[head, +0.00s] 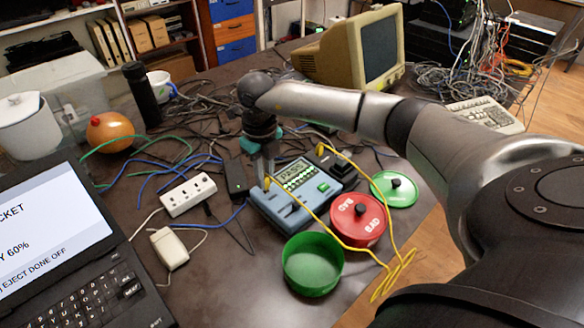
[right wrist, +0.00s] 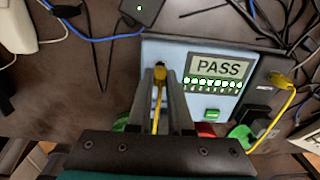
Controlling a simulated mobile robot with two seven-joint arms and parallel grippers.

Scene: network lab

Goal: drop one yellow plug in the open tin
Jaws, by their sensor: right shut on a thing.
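My right gripper (head: 265,178) points down at the left end of a blue-grey cable tester (head: 283,213). In the right wrist view its two fingers (right wrist: 161,90) are shut on a yellow plug (right wrist: 160,74); I cannot tell whether the plug is seated in the tester. The tester's screen (right wrist: 220,67) reads PASS. A second yellow plug (right wrist: 277,78) sits at a black unit beside the tester. The yellow cable (head: 341,240) loops over the red tin. The open green tin (head: 312,280) stands in front of the tester, its inside looking empty. My left gripper is out of view.
A closed red tin (head: 357,222) marked BAD stands right of the green tin. A green lid (head: 394,190) lies behind it. A white power strip (head: 188,195), a mouse (head: 169,248) and a laptop (head: 55,250) are to the left. Loose cables cover the back.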

